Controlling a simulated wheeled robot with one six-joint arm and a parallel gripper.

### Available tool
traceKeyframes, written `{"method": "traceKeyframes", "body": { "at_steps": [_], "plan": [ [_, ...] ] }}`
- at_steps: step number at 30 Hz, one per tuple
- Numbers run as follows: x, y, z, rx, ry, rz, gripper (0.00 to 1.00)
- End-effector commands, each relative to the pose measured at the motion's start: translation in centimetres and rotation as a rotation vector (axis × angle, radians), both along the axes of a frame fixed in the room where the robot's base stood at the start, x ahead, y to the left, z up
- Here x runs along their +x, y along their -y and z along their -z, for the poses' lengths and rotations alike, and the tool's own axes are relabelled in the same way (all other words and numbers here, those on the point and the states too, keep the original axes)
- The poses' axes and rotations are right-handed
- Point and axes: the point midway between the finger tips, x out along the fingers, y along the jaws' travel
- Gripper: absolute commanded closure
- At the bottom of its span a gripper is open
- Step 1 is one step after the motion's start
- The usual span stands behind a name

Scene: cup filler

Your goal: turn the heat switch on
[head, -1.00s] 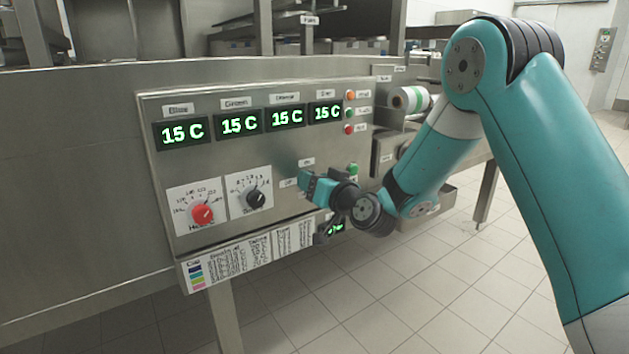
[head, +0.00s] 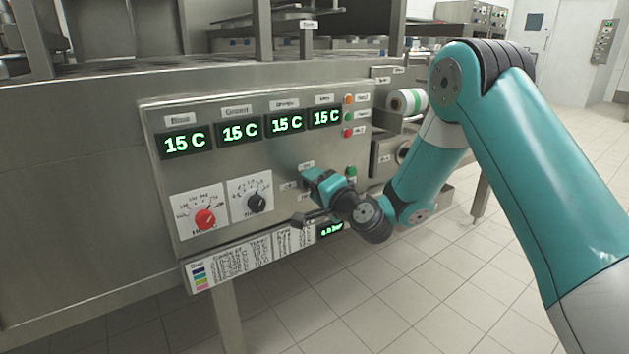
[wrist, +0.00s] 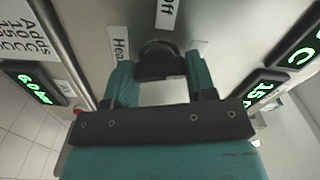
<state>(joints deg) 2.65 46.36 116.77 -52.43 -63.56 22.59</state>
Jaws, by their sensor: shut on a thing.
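The heat switch (wrist: 160,60) is a dark round knob on the steel panel in the wrist view, between my two teal fingers. A label reading "Hea..." (wrist: 120,46) is beside it, and an "Off" label (wrist: 167,12) is above it in that view. My gripper (wrist: 160,78) is shut on the knob. In the head view my gripper (head: 310,181) is at the lower right of the control panel (head: 230,163), and its fingers hide the switch there. I cannot tell which setting the switch points to.
The panel has a red knob (head: 205,220), a black knob (head: 256,202) and several green displays reading 15 C. A green button (head: 351,172) is close to the right of my gripper. A pressure display (head: 331,230) is below. The tiled floor in front is clear.

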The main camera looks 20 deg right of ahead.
Motion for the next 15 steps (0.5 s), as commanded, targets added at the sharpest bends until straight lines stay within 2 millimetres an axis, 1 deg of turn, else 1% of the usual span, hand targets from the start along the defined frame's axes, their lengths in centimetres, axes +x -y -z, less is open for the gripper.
{"method": "traceKeyframes", "body": {
  "at_steps": [7,15],
  "plan": [
    [0.01,0.05,-0.08,0.17,-0.056,0.001,0.73],
    [0.02,0.07,0.0,0.279,-0.09,0.001,0.73]
  ]
}}
